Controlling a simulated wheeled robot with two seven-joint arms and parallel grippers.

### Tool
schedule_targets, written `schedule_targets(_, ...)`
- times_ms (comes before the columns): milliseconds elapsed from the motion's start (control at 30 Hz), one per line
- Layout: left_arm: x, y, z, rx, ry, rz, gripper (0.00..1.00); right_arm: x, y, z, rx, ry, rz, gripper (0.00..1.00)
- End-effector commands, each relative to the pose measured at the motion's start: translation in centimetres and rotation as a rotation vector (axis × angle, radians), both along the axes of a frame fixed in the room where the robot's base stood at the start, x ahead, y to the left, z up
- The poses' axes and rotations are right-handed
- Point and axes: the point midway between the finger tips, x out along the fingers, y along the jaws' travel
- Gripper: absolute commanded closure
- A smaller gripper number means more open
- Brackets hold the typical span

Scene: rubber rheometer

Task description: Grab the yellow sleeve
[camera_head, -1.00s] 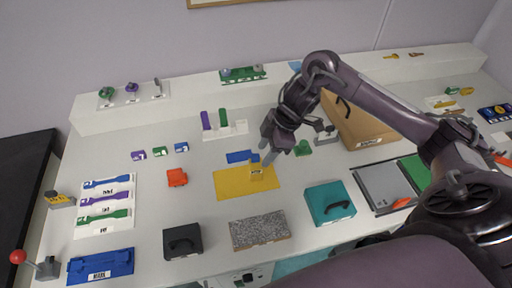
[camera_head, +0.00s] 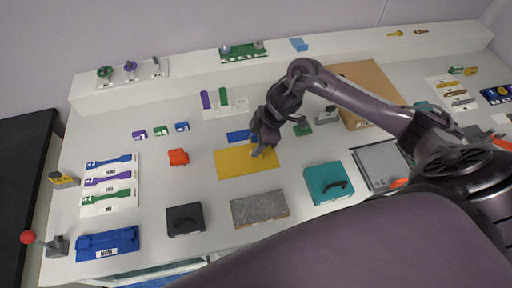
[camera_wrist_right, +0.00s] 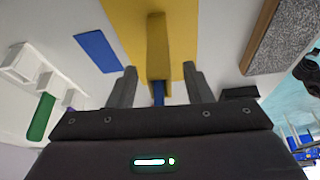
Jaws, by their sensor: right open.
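The yellow sleeve (camera_wrist_right: 157,45) is a narrow upright-looking block on the yellow mat (camera_wrist_right: 120,20) in the right wrist view, with a bit of blue (camera_wrist_right: 158,93) at its near end. My right gripper (camera_wrist_right: 160,70) is open, with one finger on each side of the sleeve's near end and gaps visible. In the head view the right gripper (camera_head: 257,150) is over the upper right part of the yellow mat (camera_head: 232,163) and largely hides the sleeve. My left gripper is not in view.
A blue block (camera_head: 238,136) lies just behind the mat. A grey speckled slab (camera_head: 260,208), a teal box (camera_head: 326,184) and a black box (camera_head: 184,219) stand in front. An orange-red piece (camera_head: 178,157) is to the left. Bare white table lies between them.

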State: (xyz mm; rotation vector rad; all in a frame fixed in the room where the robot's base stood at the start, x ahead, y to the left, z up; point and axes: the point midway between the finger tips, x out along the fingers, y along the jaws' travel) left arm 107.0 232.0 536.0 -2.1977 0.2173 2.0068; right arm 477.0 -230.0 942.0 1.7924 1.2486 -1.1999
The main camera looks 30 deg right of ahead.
Motion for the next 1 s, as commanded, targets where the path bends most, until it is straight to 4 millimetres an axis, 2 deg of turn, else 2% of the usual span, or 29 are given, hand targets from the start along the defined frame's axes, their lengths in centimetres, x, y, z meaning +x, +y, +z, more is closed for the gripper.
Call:
schedule_targets(100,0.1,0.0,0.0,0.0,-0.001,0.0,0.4,0.0,0.0,0.0,0.0,0.0,0.0,0.56)
schedule_targets(433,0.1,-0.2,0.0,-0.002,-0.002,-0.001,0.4,0.0,0.0,0.0,0.0,0.0,0.0,0.99)
schedule_targets(767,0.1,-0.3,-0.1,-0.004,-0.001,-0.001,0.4,0.1,0.0,0.3,0.0,-0.002,0.001,1.0)
schedule_targets(1000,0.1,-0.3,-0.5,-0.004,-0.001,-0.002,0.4,0.2,-0.1,2.7,0.0,-0.005,0.001,1.0)
